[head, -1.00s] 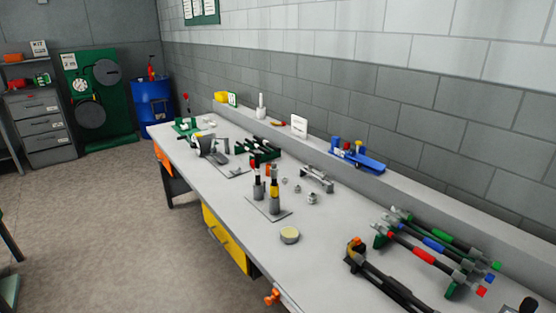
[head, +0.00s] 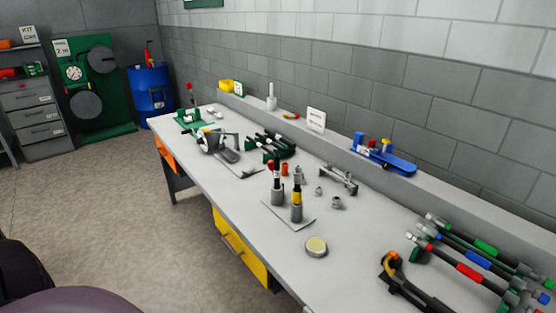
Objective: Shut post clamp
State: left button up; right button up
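I cannot tell for sure which item on the bench is the post clamp. Two upright posts with grey bases stand on a thin plate mid-bench: a dark one (head: 277,187) and a yellow-banded one (head: 296,206). A silver bracket-like piece (head: 338,180) lies behind them to the right. A grey clamp-like device (head: 210,141) with a dark handle sits on another plate farther left. Whether any of these is open or shut is too small to tell. Neither of my grippers shows in the head view.
The long grey bench (head: 352,252) runs along the wall. A round tin (head: 316,247) stands near its front edge, with coloured-grip tools (head: 470,272) at right. A yellow drawer (head: 240,253) is below. The floor (head: 110,220) in front is clear.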

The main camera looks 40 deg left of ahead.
aim_at(270, 162)
jog(key=i+j+z, duration=0.2)
jog(key=j, duration=0.65)
jog(key=j+z, duration=0.15)
jog(key=j, duration=3.3)
jog(key=i+z, duration=0.05)
jog(key=i, duration=0.05)
